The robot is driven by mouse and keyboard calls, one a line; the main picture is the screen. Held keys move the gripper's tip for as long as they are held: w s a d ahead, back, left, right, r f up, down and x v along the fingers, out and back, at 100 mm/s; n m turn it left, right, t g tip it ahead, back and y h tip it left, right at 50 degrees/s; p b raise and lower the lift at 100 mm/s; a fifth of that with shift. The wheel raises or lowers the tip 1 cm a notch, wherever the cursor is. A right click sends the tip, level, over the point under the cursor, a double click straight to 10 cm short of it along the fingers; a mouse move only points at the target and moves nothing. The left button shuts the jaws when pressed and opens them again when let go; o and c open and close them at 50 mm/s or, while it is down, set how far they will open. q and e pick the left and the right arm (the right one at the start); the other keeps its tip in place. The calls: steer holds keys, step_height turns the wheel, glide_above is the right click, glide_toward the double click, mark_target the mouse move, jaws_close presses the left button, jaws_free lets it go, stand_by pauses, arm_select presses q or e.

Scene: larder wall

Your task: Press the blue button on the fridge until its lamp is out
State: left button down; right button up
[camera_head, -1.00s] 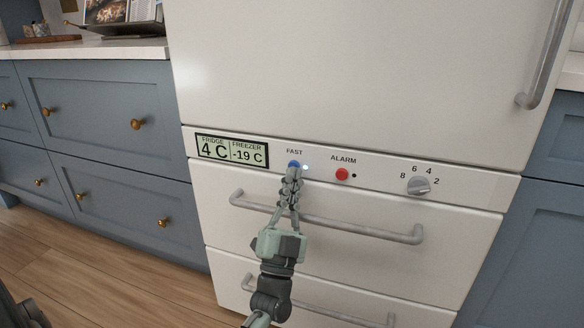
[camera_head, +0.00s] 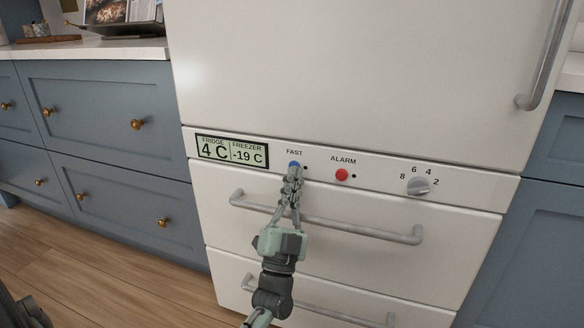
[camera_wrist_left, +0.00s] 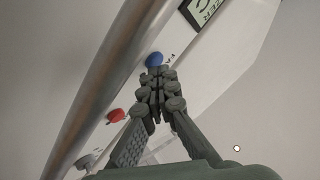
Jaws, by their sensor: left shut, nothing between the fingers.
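The fridge (camera_head: 350,60) is white with a control strip across its front. The blue button (camera_head: 294,164) sits under the word FAST, and its lower part is hidden behind my fingertips. The lamp (camera_head: 306,168) just right of it is dark. My left gripper (camera_head: 292,173) is shut and empty, with its fingertips at the blue button; I cannot tell if they touch it. In the left wrist view the blue button (camera_wrist_left: 154,59) shows just beyond the closed fingertips (camera_wrist_left: 158,75).
A red ALARM button (camera_head: 342,174) with a dark lamp and a grey dial (camera_head: 419,185) are to the right. A display (camera_head: 232,151) reads 4 C and -19 C. A drawer handle (camera_head: 350,228) runs below the strip. Blue cabinets (camera_head: 100,110) stand at the left.

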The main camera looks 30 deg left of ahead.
arm_select(q)
steer(key=shift+s, duration=0.35)
steer(key=shift+s+d+p, duration=0.25)
steer(key=shift+s+p, duration=0.3)
steer(key=shift+s, duration=0.4)
steer(key=shift+s+d+p, duration=0.25)
steer(key=shift+s+p, duration=0.3)
steer(key=shift+s, duration=0.45)
steer(key=shift+s+d+p, duration=0.25)
steer(key=shift+s+p, duration=0.3)
steer(key=shift+s, duration=0.4)
